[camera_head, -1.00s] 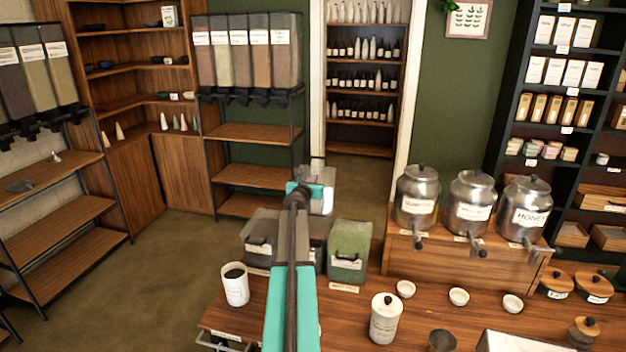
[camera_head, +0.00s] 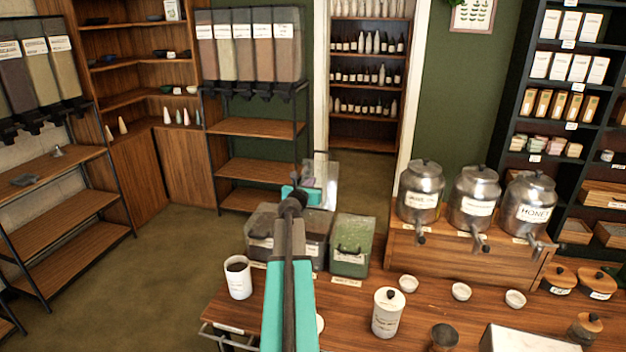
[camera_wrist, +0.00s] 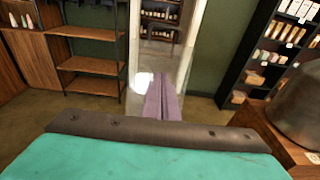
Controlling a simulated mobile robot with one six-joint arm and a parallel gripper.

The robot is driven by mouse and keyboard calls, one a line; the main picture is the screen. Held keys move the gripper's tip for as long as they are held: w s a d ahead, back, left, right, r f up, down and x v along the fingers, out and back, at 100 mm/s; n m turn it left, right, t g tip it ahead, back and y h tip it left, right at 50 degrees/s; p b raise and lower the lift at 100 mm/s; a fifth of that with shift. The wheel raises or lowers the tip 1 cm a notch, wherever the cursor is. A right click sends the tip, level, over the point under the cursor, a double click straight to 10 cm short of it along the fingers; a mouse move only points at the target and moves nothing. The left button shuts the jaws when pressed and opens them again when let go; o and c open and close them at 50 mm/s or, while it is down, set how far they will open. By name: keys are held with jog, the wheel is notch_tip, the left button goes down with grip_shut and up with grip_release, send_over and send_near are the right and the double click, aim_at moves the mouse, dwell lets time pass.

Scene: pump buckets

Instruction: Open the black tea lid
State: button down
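A dark bin with a clear, greyish lid (camera_head: 262,222) stands at the back left of the counter, partly hidden behind my arm. A green bin (camera_head: 349,246) with a dark handle stands to its right. Both lids look closed. The labels are too small to read, so I cannot tell which is black tea. My gripper (camera_head: 318,170) is raised beyond and above the bins, touching neither. In the wrist view its purple fingers (camera_wrist: 165,97) lie together with nothing between them. The bins do not show in the wrist view.
A white mug (camera_head: 238,280) with dark contents stands left of my arm. A white canister (camera_head: 388,312), several small bowls and metal urns (camera_head: 420,190) on a wooden stand are to the right. Shelves line the back. The floor at left is clear.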

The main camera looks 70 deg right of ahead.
jog(key=v, duration=0.2)
jog(key=shift+a+f, duration=0.15)
jog(key=shift+a, duration=0.15)
dwell(0.3)
